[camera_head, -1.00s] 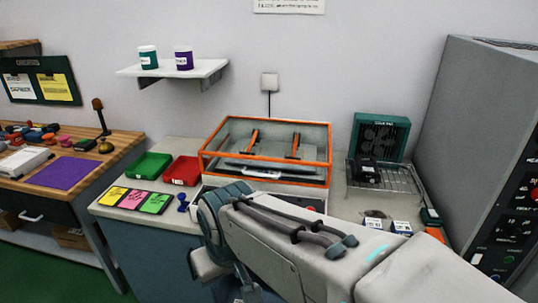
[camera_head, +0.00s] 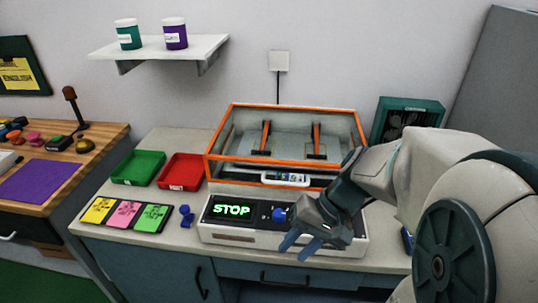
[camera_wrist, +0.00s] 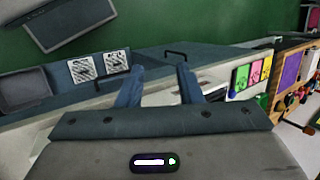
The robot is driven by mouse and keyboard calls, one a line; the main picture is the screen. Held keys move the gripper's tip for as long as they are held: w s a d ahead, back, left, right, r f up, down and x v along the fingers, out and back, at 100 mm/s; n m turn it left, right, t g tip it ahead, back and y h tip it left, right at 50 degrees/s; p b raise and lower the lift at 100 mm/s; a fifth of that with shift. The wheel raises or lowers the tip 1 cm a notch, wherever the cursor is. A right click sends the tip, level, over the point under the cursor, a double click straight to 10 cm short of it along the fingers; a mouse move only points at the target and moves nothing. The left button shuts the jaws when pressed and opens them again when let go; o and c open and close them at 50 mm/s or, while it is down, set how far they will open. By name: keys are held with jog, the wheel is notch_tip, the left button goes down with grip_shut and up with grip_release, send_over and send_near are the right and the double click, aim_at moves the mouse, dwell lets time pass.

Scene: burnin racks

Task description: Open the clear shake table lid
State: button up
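The shake table lid (camera_head: 215,156) is a clear box with orange edges. It sits shut on the shake table (camera_head: 232,232), at the back of the bench. Inside it I see upright orange-and-black clamps and a white device with a small screen. The table's front panel shows a green STOP display (camera_head: 231,210) and a blue knob (camera_head: 279,214). My gripper (camera_head: 297,247) is in front of the panel's right part, below the lid's front edge, and hides some of it. In the wrist view my gripper (camera_wrist: 158,80) has its blue fingers apart with nothing between them.
Green (camera_head: 138,167) and red (camera_head: 183,171) trays and a card mat (camera_head: 124,213) lie left of the shake table. A teal fan unit (camera_head: 405,118) stands at its right. A shelf (camera_head: 160,48) with two jars hangs above. My arm hides the bench's right side.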

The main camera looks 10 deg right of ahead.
jog(key=w+d+f+m+t+y+b, duration=0.1)
jog(key=w+d+m+t+y+b, duration=0.1)
jog(key=w+d+m+t+y, duration=0.35)
jog(key=m+t+y, duration=0.1)
jog(key=m+t, duration=0.1)
jog(key=t, duration=0.4)
send_near(288, 183)
jog(key=shift+n, duration=0.25)
jog(key=p+x, duration=0.1)
jog(key=x, duration=0.9)
jog(key=shift+w+f, duration=0.2)
jog(key=shift+w, duration=0.05)
jog(key=shift+d, duration=0.1)
grip_shut()
